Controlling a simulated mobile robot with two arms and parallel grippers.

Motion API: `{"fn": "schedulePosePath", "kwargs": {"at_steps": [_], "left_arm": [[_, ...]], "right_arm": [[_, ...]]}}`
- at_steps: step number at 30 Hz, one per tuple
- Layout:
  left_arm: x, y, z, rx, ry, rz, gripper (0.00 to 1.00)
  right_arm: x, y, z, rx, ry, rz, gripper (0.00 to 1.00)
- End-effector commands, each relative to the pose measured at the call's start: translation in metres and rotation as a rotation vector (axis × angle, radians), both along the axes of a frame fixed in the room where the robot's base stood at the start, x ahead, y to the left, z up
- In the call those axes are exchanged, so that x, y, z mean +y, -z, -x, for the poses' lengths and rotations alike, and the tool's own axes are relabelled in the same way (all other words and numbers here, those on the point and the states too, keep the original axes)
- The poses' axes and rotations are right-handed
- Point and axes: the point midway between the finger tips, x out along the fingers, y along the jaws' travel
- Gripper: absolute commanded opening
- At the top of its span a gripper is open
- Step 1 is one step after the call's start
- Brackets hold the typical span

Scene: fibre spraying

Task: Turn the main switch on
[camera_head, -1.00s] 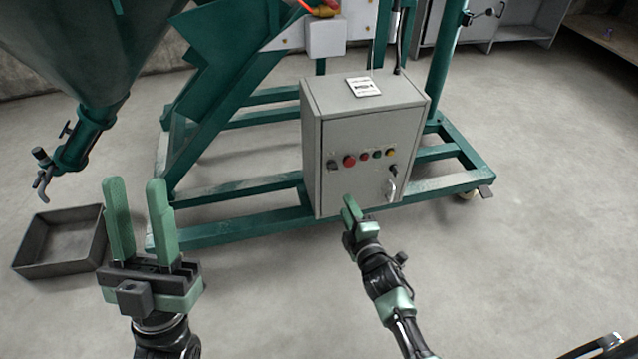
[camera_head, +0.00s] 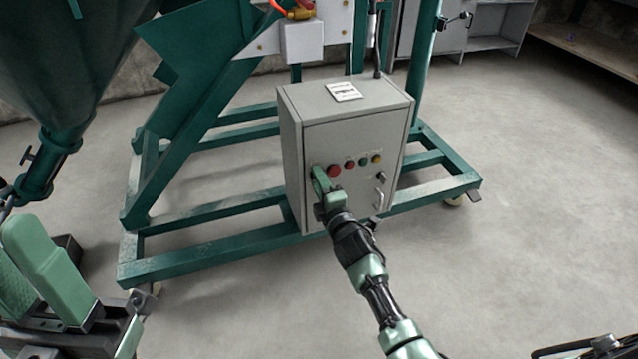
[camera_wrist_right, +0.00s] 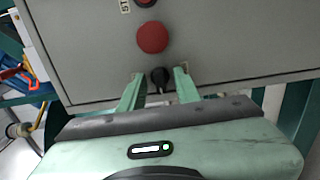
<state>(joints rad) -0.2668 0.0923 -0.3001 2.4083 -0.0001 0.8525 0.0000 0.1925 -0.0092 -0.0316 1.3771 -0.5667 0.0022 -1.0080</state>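The grey control box (camera_head: 345,150) stands on the green frame, its front panel facing me. The black rotary knob (camera_wrist_right: 160,77) at the panel's left end, taken as the main switch, shows in the right wrist view below a red button (camera_wrist_right: 152,37). My right gripper (camera_wrist_right: 160,82) is open, with one finger on each side of the knob and small gaps visible. In the head view the right gripper (camera_head: 322,178) hides this knob. My left gripper (camera_head: 14,250) is at the lower left, open and empty, partly cut off by the picture edge.
More buttons and a second black knob (camera_head: 381,176) sit to the right on the panel, above a handle (camera_head: 378,199). The green frame (camera_head: 220,233) runs around the box's base. A green hopper (camera_head: 75,60) hangs at the left. The floor at right is clear.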

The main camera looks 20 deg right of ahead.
Motion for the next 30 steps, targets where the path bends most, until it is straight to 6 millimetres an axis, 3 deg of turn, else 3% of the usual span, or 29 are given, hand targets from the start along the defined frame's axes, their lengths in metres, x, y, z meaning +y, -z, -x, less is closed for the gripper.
{"fn": "schedulePosePath", "kwargs": {"at_steps": [5, 8, 9, 20, 30], "left_arm": [[0.0000, -0.0004, 0.0000, 0.000, 0.000, 0.000, 0.36], [-0.0001, -0.0004, 0.0001, 0.000, 0.000, 0.000, 0.36], [-0.0001, -0.0004, 0.0001, 0.000, 0.000, 0.000, 0.36], [0.0004, -0.0036, 0.0015, -0.004, 0.001, 0.003, 0.36], [0.0016, 0.0003, 0.0045, 0.041, 0.003, 0.006, 0.36]], "right_arm": [[0.0000, 0.0001, 0.0002, 0.001, 0.000, 0.000, 0.33], [0.0001, 0.0002, 0.0003, 0.001, 0.000, -0.001, 0.05], [0.0001, 0.0002, 0.0003, 0.001, 0.000, -0.001, 0.00], [0.0006, -0.0005, 0.0005, 0.002, -0.001, -0.044, 0.00], [0.0003, -0.0012, 0.0007, 0.013, 0.001, -0.273, 0.00]]}}
